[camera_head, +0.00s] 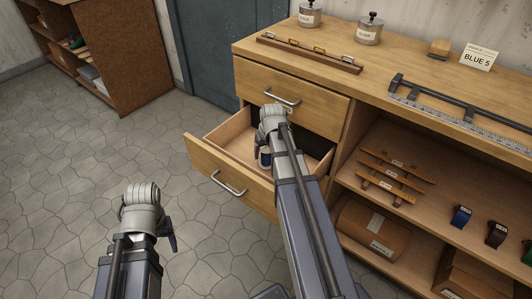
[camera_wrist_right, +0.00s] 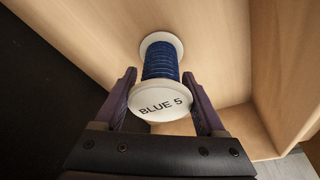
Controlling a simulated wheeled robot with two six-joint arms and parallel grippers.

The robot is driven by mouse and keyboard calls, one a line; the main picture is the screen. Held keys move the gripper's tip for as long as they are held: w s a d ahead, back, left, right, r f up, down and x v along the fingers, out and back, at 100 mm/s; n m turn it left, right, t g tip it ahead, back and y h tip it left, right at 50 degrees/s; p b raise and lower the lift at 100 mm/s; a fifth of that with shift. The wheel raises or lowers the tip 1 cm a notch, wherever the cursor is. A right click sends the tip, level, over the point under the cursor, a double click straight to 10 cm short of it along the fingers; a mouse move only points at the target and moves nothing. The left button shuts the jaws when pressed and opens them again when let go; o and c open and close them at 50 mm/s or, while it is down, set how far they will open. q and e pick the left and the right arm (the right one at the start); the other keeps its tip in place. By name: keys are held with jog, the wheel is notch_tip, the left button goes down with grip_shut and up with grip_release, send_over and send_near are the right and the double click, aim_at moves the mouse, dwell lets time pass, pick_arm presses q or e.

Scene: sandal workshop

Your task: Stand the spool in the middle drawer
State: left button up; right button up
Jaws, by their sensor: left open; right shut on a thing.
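The spool (camera_wrist_right: 161,66), wound with blue thread and with white ends, has its "BLUE 5" label facing the wrist camera. A small part of it (camera_head: 265,160) shows in the head view, inside the open drawer (camera_head: 229,173) below a shut drawer. My right gripper (camera_wrist_right: 166,88) is shut on the spool, one finger on each side. The spool's far end is at or close to the pale wooden drawer floor (camera_wrist_right: 215,60); I cannot tell whether it touches. My left gripper (camera_head: 172,240) is open and empty, over the stone floor left of the drawer.
The shut upper drawer (camera_head: 290,88) has a metal handle. The bench top holds two lidded tins (camera_head: 369,30), a wooden rack (camera_head: 308,52), a "BLUE 5" card (camera_head: 479,57) and a metal ruler rail (camera_head: 440,104). Open shelves at right hold sandal parts (camera_head: 395,175) and a box (camera_head: 372,229).

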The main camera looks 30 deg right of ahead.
jog(key=o, duration=1.3)
jog(key=p+v, duration=1.2)
jog(key=shift+r, duration=0.15)
jog(key=shift+w, duration=0.1)
